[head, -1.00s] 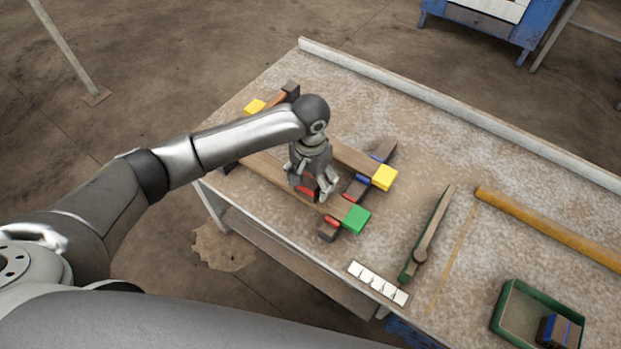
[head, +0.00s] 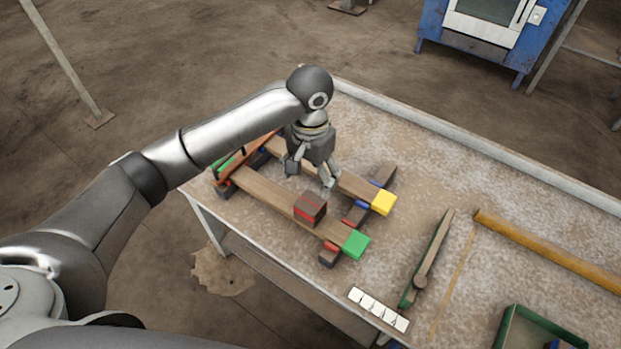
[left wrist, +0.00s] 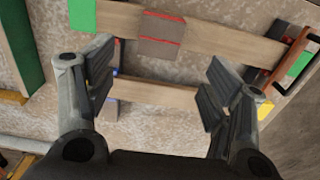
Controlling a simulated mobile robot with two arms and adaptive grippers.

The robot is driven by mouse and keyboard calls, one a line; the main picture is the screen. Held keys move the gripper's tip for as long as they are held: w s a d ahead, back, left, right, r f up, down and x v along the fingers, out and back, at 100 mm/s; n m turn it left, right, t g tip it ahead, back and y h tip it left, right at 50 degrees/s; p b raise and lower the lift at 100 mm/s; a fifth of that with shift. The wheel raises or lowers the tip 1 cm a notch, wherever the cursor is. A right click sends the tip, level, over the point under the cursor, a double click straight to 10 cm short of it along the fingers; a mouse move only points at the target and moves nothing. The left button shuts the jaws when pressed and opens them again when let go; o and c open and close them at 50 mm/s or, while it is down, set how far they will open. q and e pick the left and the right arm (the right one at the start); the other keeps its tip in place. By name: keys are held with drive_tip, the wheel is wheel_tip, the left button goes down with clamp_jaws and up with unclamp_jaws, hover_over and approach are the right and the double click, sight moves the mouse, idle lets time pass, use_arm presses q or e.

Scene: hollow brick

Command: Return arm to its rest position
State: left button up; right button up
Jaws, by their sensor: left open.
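My left gripper (head: 311,176) is open and empty in the head view, raised above the wooden frame on the table. A brown block with red lines (head: 310,208) sits on the front wooden rail (head: 265,199), apart from the gripper. The block also shows in the left wrist view (left wrist: 162,37), beyond the fingers. The rear rail (head: 352,184) ends in a yellow block (head: 384,203), and the front rail ends in a green block (head: 355,243). My right gripper is not seen.
The table (head: 420,160) has a raised back edge. To the right lie a green bar tool (head: 428,258), a long yellow bar (head: 550,255), a white segmented strip (head: 378,309) and a green tray (head: 511,329). A blue machine (head: 487,30) stands behind.

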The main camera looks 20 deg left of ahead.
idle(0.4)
use_arm(q)
drive_tip(key=s+d+f+m+t+h, duration=0.1)
drive_tip(key=s+d+f+t+h, duration=0.15)
drive_tip(key=s+d+f, duration=0.5)
drive_tip(key=s+a+f+n+t+y, duration=0.1)
drive_tip(key=s+a+f+n+y, duration=0.2)
drive_tip(key=s+a, duration=1.35)
wheel_tip(320, 180, down, 25)
drive_tip(key=s+g+p, duration=0.1)
drive_tip(key=p, duration=0.1)
drive_tip(key=s+f+p, duration=0.1)
drive_tip(key=s+f, duration=0.7)
drive_tip(key=f, duration=0.2)
drive_tip(key=shift+s+a+g+h, duration=0.3)
drive_tip(key=shift+a+g+h, duration=0.05)
drive_tip(key=shift+g, duration=0.4)
drive_tip(key=s+f, duration=0.1)
drive_tip(key=s, duration=0.1)
drive_tip(key=s+a+f, duration=0.1)
drive_tip(key=s, duration=0.2)
drive_tip(key=s+f, duration=0.2)
drive_tip(key=s, duration=0.1)
drive_tip(key=shift+s+a+f+p, duration=0.1)
drive_tip(key=shift+s+a+p, duration=0.15)
drive_tip(key=shift+a+p, duration=0.1)
drive_tip(key=shift+c, duration=0.2)
